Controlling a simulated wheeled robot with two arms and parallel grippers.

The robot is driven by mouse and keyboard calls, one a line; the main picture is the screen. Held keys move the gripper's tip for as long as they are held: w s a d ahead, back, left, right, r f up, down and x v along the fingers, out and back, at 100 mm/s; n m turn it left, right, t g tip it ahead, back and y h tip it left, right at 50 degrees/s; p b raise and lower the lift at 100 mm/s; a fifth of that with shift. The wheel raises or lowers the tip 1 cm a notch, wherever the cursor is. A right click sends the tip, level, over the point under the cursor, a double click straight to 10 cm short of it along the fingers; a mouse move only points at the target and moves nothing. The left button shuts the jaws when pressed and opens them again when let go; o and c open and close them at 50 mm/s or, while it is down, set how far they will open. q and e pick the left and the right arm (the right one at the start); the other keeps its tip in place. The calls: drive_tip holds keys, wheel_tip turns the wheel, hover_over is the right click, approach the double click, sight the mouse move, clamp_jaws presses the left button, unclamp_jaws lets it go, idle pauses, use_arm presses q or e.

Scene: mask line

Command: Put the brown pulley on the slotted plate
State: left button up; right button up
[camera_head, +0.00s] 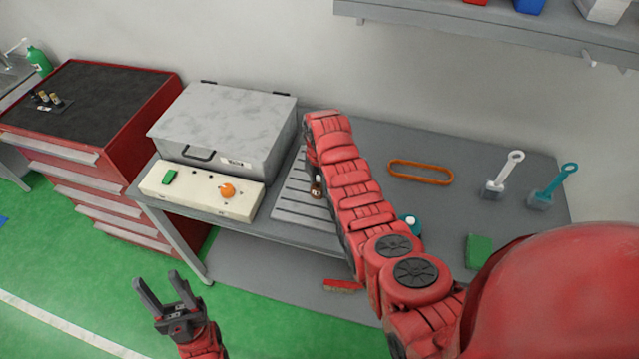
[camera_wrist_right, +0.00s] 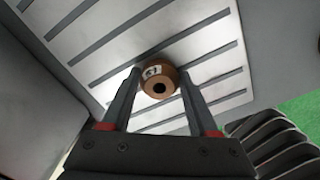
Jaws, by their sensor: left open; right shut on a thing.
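The brown pulley (camera_wrist_right: 158,84) has a dark centre hole and a pale marked label. It sits between the fingertips of my right gripper (camera_wrist_right: 157,73), which is shut on it. The slotted plate (camera_wrist_right: 105,28), grey with long dark slots, lies behind the pulley in the right wrist view; I cannot tell whether they touch. In the head view the plate (camera_head: 292,207) is partly covered by my right arm, and a small part of the pulley (camera_head: 317,190) shows beside the arm. My left gripper (camera_head: 158,283) is open and empty, over the green floor.
A grey lidded box (camera_head: 225,125) and a cream control panel (camera_head: 200,190) stand left of the plate. On the bench to the right are an orange belt (camera_head: 420,173), white (camera_head: 502,175) and teal (camera_head: 553,187) tools, and a green block (camera_head: 479,250). A red drawer cabinet (camera_head: 150,115) stands left.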

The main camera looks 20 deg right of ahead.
drive_tip(key=o, duration=0.9)
drive_tip(key=shift+f, duration=0.2)
drive_tip(key=o, duration=0.5)
drive_tip(key=shift+r, duration=0.1)
